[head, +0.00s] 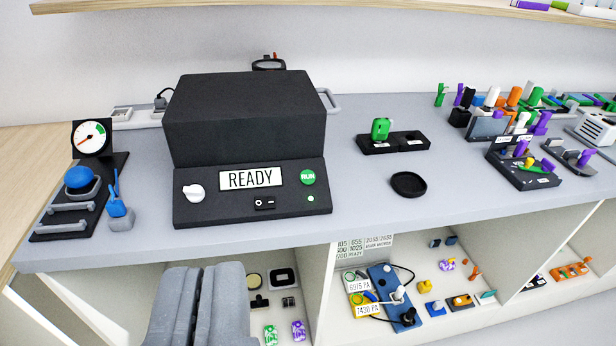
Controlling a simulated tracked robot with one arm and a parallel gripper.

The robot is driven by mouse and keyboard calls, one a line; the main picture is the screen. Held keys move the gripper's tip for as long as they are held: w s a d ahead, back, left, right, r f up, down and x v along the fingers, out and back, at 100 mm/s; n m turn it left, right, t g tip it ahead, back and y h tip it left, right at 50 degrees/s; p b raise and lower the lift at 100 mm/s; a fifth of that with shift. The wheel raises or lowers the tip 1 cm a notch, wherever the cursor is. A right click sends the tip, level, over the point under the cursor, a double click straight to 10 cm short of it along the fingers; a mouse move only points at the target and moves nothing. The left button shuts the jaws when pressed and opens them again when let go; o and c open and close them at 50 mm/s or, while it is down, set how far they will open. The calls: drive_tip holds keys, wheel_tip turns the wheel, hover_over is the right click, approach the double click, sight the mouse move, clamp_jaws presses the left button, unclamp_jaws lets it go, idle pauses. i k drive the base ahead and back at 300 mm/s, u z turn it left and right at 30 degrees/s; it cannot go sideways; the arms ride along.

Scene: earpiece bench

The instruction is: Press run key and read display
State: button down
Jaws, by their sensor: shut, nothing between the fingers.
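A black box-shaped machine (245,118) stands on the grey bench. Its sloped front panel (215,209) carries a white display (250,178) that reads READY. A round green RUN key (307,177) sits right of the display. A white knob (193,193) is at the panel's left, and a small black rocker switch (264,203) is below the display. My gripper (203,268) is shut and empty at the lower left, in front of the bench edge and apart from the machine, below and left of the RUN key.
A dial gauge (92,137) and a blue-knobbed black stand (80,180) are at the left. Right of the machine are a black tray (376,148) with a green piece (381,129) and a black dish (409,184). Open shelves below hold small parts. A wooden shelf (350,7) hangs above.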

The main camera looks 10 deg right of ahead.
sight(307, 177)
drive_tip(key=k, duration=0.6)
drive_tip(key=u, duration=0.6)
drive_tip(key=i, duration=1.2)
drive_tip(key=z, duration=0.15)
